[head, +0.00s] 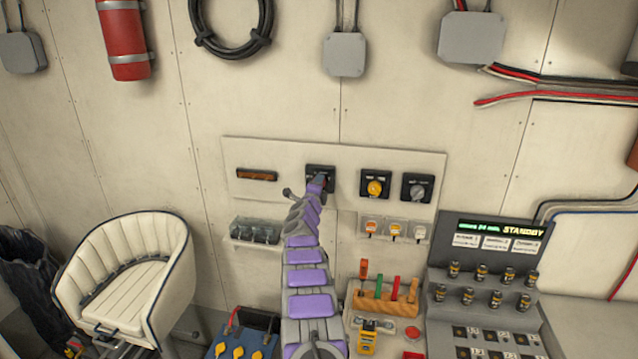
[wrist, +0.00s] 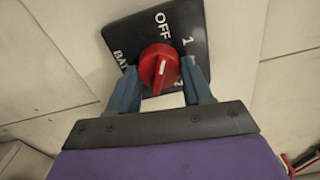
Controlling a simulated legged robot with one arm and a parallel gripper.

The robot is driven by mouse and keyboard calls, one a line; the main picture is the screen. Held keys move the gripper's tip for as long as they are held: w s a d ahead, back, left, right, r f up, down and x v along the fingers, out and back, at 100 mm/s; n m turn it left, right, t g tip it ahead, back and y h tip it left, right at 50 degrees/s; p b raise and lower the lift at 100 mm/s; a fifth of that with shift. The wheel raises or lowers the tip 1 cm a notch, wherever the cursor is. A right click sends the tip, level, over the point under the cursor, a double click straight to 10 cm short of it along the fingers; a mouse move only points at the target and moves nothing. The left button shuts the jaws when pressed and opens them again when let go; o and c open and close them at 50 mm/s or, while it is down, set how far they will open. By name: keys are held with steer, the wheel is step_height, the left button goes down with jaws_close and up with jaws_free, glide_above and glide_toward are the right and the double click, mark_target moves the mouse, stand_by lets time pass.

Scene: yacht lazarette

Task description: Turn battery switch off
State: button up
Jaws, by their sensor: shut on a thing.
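The battery switch is a red round knob (wrist: 150,76) on a black plate (wrist: 192,22) marked OFF, 1, 2 and BAT in the wrist view. A short white line on the knob runs nearly up and down in the picture, its upper end toward the OFF mark. My gripper (wrist: 161,74) is shut on the knob, one blue finger at each side. The lower plate and some lettering are hidden by the fingers. In the head view the plate (head: 320,170) shows on the wall panel, and my gripper (head: 318,184) covers most of the knob.
To the right on the panel sit a yellow knob switch (head: 375,187) and a grey knob switch (head: 418,190). Below right stand an orange tool rack (head: 385,302) and a console (head: 490,290). A white chair (head: 125,270) is at left.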

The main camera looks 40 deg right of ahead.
steer(key=shift+w+a+f+n+p, duration=0.15)
steer(key=shift+a+n+p, duration=0.2)
steer(key=shift+n, duration=0.35)
steer(key=shift+d+f, duration=0.1)
steer(key=o, duration=1)
steer(key=shift+w, duration=0.15)
steer(key=shift+s+r, duration=0.2)
steer(key=shift+s, duration=0.05)
steer(key=shift+b+v, duration=2.9)
steer(key=shift+v, duration=5.7)
